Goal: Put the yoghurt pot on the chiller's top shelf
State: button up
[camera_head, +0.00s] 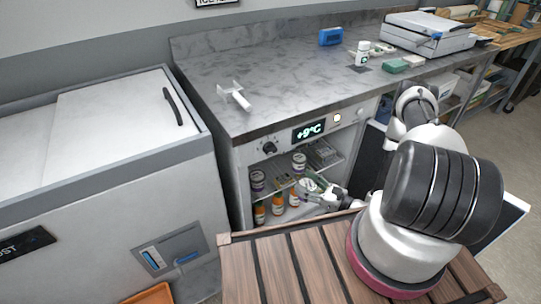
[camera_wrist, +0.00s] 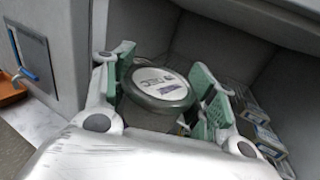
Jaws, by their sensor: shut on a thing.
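The yoghurt pot (camera_wrist: 160,86) is upright or slightly tilted in the wrist view, with a dark-rimmed lid and a pale printed label on top. My gripper (camera_wrist: 165,80) is shut on it, a green-padded finger on each side. In the head view my gripper (camera_head: 314,188) reaches into the open front of the chiller (camera_head: 245,160), around the height of its top shelf (camera_head: 278,177). I cannot tell whether the pot touches the shelf. The pot's lower part is hidden.
Orange-labelled jars (camera_head: 277,203) stand below. The marble counter (camera_head: 285,75) overhangs the chiller. A slatted wooden surface (camera_head: 290,265) lies in front.

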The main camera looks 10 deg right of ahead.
jog(key=w+a, duration=0.3)
jog(key=w, duration=0.6)
jog(key=w+a, duration=0.3)
jog(key=w, duration=0.5)
jog(key=shift+w+d+f, duration=0.1)
jog(key=shift+w+f, duration=0.1)
jog(key=shift+f, duration=1.55)
jog(key=shift+w+d+f, duration=0.1)
jog(key=shift+w+f, duration=0.1)
jog(key=shift+f, duration=1.5)
jog(key=o, duration=0.9)
jog(key=shift+f, duration=0.1)
jog(key=shift+o, duration=0.2)
jog(key=v, duration=1.2)
